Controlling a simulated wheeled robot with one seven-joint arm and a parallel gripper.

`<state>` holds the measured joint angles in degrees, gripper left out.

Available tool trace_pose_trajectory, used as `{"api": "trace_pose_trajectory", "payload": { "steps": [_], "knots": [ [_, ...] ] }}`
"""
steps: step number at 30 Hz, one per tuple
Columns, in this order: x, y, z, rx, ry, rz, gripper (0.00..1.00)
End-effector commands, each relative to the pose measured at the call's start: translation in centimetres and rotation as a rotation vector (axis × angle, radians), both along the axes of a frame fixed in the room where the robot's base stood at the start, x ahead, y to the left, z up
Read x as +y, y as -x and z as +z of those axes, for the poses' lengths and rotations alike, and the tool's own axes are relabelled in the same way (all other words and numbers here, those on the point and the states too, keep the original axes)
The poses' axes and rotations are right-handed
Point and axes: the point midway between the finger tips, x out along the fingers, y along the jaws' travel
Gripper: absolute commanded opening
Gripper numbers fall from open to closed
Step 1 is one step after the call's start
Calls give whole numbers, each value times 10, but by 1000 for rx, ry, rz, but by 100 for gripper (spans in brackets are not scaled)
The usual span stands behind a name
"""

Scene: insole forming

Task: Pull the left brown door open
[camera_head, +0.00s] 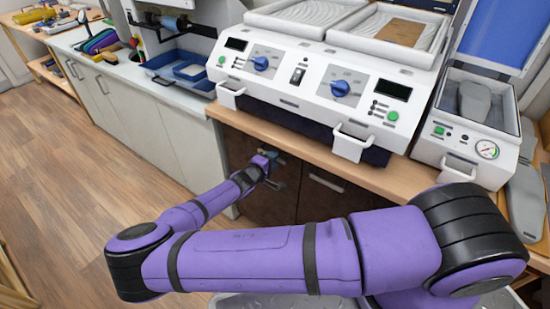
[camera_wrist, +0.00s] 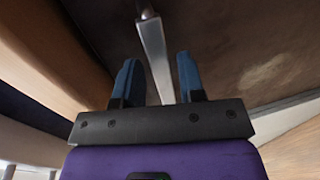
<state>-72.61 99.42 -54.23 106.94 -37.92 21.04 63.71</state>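The left brown door (camera_head: 283,206) is the dark cabinet front under the wooden worktop in the head view, and it looks closed. My gripper (camera_head: 274,168) is in front of its upper part, and with my arm it hides much of the door and its handle. In the wrist view the metal bar handle (camera_wrist: 153,45) runs between the two blue fingertips of my gripper (camera_wrist: 157,75). Gaps show on both sides of the bar, so the fingers are open around it and not clamped. The brown door surface (camera_wrist: 235,50) also shows there.
The right brown door (camera_head: 318,205) has its own bar handle (camera_head: 327,181) close by. The wooden worktop (camera_head: 270,130) overhangs the doors, with a white two-dial machine (camera_head: 310,85) on it. White cabinets (camera_head: 150,125) stand at left. The wood floor (camera_head: 60,200) is clear at left.

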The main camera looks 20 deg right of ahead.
Motion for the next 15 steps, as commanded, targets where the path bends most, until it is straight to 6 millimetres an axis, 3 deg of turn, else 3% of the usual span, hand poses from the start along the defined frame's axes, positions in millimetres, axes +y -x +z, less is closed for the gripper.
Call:
{"api": "trace_pose_trajectory", "payload": {
  "steps": [6,15],
  "knots": [
    [-14,-11,-3,-1,-1,0,36],
    [-16,-12,-4,-1,-1,0,36]
  ]
}}
